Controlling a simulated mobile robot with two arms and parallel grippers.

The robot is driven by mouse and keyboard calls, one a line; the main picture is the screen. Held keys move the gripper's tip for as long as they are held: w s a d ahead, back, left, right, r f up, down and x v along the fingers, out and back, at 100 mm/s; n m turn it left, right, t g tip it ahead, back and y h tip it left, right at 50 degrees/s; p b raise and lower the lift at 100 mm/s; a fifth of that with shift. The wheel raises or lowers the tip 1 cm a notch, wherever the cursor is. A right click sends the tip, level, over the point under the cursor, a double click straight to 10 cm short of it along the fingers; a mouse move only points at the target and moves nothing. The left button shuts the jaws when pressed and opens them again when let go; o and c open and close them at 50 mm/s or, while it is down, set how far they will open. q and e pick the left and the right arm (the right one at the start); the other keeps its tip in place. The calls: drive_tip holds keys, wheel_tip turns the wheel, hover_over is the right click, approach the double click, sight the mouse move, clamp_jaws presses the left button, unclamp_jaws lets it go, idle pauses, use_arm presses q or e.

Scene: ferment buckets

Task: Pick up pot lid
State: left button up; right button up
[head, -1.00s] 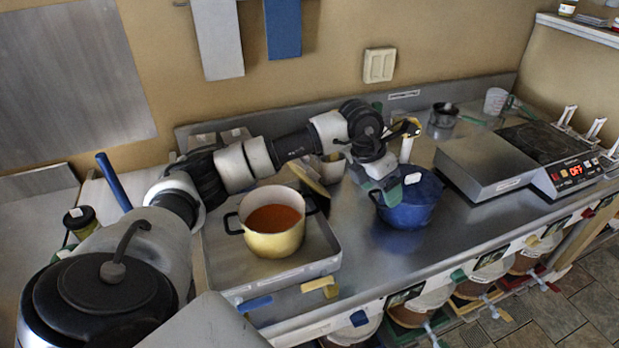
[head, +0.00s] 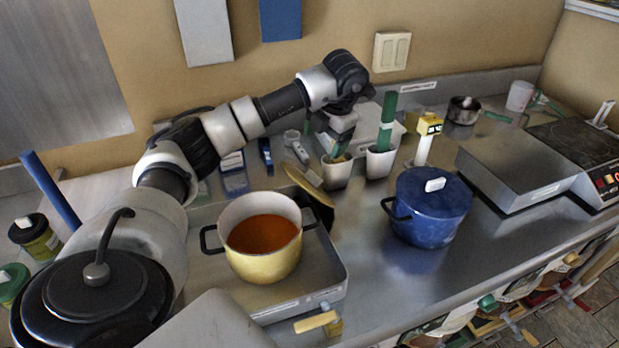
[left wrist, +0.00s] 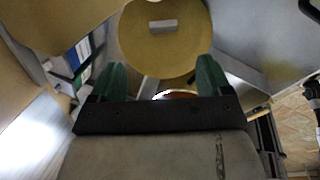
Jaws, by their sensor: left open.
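The yellow pot lid (head: 306,186) leans on edge behind the right side of the yellow pot (head: 247,258), which is uncovered and holds orange-red soup. In the left wrist view, the lid (left wrist: 150,55) faces me as a yellow disc with a small grey handle, ahead of and between my fingertips. My left gripper (head: 339,148) is above and behind the lid, by the white cups, pointing down. It is open and empty, with its green fingers (left wrist: 155,78) wide apart and not visibly touching the lid. My right gripper is not in view.
A metal tray (head: 335,285) holds the yellow pot. A blue lidded pot (head: 430,215) stands to its right. White cups (head: 380,163) with green-handled tools stand near my gripper. A steel box (head: 510,175) and a cooktop (head: 580,145) are at the right.

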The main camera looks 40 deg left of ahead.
use_arm(q)
hover_over(312, 181)
drive_tip(key=w+d, duration=0.1)
drive_tip(key=w, duration=0.1)
wheel_tip(312, 181, down, 5)
drive_tip(key=shift+s+p, duration=0.1)
drive_tip(key=shift+p, duration=0.35)
drive_tip(key=shift+s+f, duration=0.1)
drive_tip(key=shift+f, duration=0.45)
drive_tip(key=x, duration=0.1)
drive_tip(key=p+x, duration=0.1)
drive_tip(key=x, duration=0.1)
drive_tip(key=p+x, duration=0.1)
drive_tip(key=shift+d+f, duration=0.2)
drive_tip(key=shift+f, duration=0.1)
drive_tip(key=shift+a+f, duration=0.1)
drive_tip(key=shift+f, duration=0.3)
drive_tip(key=c, duration=1.1)
drive_tip(key=shift+o, duration=0.2)
drive_tip(key=shift+r, duration=0.1)
